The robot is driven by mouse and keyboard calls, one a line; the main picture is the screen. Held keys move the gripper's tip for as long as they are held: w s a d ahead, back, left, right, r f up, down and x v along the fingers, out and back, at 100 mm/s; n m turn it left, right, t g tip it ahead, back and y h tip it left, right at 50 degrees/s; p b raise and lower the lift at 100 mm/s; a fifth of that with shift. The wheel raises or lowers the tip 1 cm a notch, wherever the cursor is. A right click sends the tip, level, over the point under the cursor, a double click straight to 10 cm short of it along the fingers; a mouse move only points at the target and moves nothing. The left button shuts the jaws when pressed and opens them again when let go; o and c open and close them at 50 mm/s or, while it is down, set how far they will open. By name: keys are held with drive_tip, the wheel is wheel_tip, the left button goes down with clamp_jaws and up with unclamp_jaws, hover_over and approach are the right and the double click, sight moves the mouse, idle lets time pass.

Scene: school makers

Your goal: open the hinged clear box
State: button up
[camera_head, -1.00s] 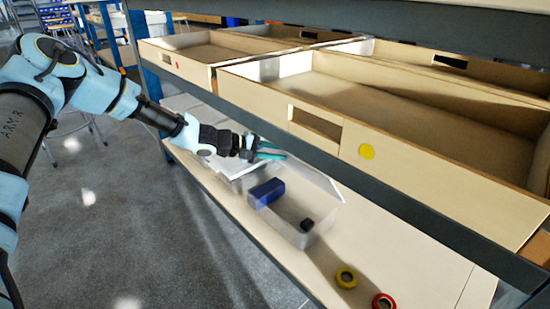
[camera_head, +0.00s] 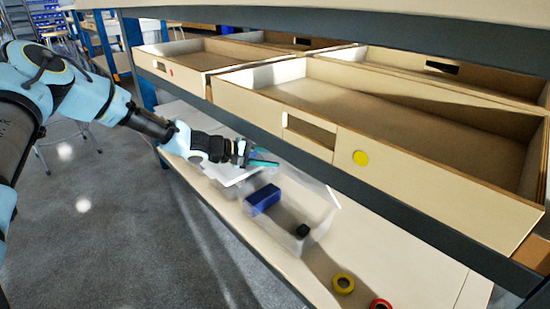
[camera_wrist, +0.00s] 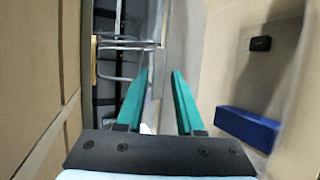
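The clear box (camera_head: 318,222) sits on the lower shelf with a blue block (camera_head: 263,199) and a small black item (camera_head: 302,231) inside. A clear panel, seemingly its lid, stands raised along the drawer side; its exact angle is hard to tell. My gripper (camera_head: 262,162) is at the box's far left end, near the panel's upper corner. In the wrist view my teal fingers (camera_wrist: 160,98) are spread with a gap and nothing clearly held between them. The blue block (camera_wrist: 248,127) and black item (camera_wrist: 260,43) show right of the fingers. Contact with the panel cannot be told.
Open wooden drawers (camera_head: 400,168) stand on the shelf above, close over my gripper. A yellow tape roll (camera_head: 343,283) and a red one (camera_head: 380,304) lie right of the box. A white sheet-like thing (camera_head: 228,174) lies left of it. The floor (camera_head: 130,230) in front is clear.

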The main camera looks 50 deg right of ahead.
drive_tip(key=p+v, duration=0.1)
drive_tip(key=v, duration=0.8)
drive_tip(key=shift+w+a+p, duration=0.15)
drive_tip(key=shift+a+p, duration=0.15)
drive_tip(key=shift+p, duration=0.05)
drive_tip(key=shift+r, duration=0.15)
drive_tip(key=shift+c, duration=0.2)
